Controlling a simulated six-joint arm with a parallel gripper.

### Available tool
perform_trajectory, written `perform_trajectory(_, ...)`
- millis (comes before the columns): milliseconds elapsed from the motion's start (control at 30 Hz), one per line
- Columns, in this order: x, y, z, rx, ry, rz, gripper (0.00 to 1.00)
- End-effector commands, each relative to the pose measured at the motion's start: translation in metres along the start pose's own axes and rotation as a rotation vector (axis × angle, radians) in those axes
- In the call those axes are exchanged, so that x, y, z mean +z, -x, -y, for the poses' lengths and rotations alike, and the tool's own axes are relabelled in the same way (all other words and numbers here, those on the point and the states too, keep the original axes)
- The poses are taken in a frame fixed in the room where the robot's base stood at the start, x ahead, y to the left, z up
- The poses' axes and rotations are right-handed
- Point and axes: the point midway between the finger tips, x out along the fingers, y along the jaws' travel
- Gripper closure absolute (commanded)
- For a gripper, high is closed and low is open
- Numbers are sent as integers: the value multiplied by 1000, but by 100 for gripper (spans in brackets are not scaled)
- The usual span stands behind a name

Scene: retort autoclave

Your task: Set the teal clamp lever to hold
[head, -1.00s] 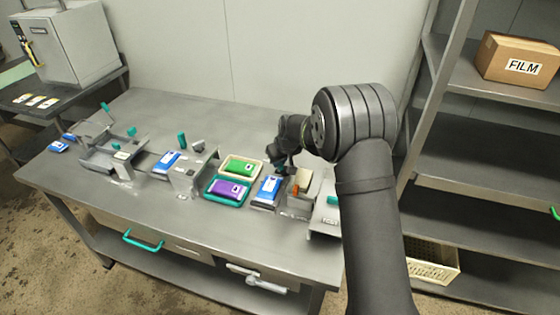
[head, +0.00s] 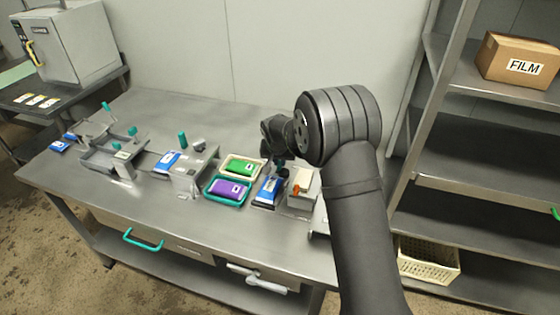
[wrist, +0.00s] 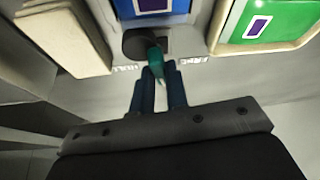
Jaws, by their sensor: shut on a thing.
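The teal clamp lever (wrist: 157,64) is in the wrist view, on a dark round pivot (wrist: 143,42). It points from the pivot towards my gripper. Printed lettering lies on each side of it: the left word (wrist: 125,68) looks like HOLD, and the right word FREE (wrist: 192,62). The lever stands between the two words. My gripper (wrist: 158,88) is shut on the lever's handle, with a dark finger on each side. In the head view my gripper (head: 279,165) is behind the blue pouch (head: 268,191), and the lever is largely hidden there.
A cream block (head: 303,180) with an orange part stands just right of my gripper. Left are a green pouch in a cream tray (head: 260,163) and a purple pouch in a teal tray (head: 210,200). Grey fixtures with teal handles (head: 183,140) stand further left. The back of the table is clear.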

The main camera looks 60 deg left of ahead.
Motion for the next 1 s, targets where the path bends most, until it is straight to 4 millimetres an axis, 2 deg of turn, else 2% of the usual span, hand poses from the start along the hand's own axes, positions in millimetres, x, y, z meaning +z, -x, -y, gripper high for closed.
perform_trajectory(600, -1, -1, 4, 223, -538, 0, 100)
perform_trajectory(1000, -3, -1, 5, 333, -807, 0, 100)
